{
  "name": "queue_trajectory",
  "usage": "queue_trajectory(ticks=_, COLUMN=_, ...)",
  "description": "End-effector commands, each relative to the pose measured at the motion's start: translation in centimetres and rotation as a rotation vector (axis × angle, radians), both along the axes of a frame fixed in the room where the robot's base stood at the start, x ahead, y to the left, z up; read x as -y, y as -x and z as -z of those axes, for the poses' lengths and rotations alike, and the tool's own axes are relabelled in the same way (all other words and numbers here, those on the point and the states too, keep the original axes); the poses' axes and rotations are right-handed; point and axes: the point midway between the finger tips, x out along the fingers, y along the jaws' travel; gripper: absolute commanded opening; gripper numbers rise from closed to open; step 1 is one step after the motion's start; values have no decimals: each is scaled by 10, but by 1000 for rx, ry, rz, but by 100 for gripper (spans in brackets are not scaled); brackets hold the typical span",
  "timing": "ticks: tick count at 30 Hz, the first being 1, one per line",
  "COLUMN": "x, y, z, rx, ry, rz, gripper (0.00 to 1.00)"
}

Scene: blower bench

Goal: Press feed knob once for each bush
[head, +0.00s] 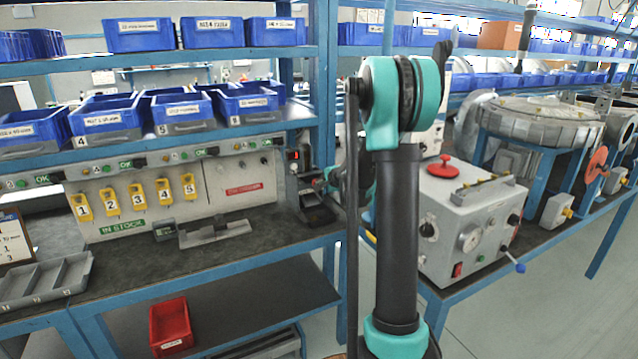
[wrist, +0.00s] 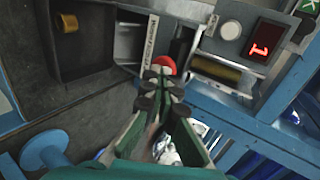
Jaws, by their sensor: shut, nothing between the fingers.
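A red round knob (wrist: 165,64), which looks like the feed knob, sits just beyond my fingertips in the wrist view. My gripper (wrist: 166,82) is shut and empty, its tips overlapping the knob's lower edge; I cannot tell whether they touch. A small brass piece, perhaps a bush (wrist: 68,22), shows in the dark tray (wrist: 90,70) at upper left. A brass cylinder (wrist: 215,69) lies in a slot right of the knob. A lit red display (wrist: 260,48) seems to read 1. In the head view my gripper (head: 332,182) is partly hidden by my arm, and the knob is not distinguishable.
A white round button (wrist: 230,30) is beside the display. A blue frame bar (wrist: 250,128) runs at lower right.

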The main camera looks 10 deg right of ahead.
Motion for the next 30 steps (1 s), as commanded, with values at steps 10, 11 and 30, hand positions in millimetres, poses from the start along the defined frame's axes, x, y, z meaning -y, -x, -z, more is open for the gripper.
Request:
queue_trajectory(ticks=10, x=14, y=48, z=-29, rx=0, ry=-1, rz=3, gripper=0)
queue_trajectory(ticks=11, x=15, y=52, z=-31, rx=0, ry=0, rz=2, gripper=0)
queue_trajectory(ticks=30, x=22, y=79, z=-48, rx=0, ry=0, rz=0, gripper=0)
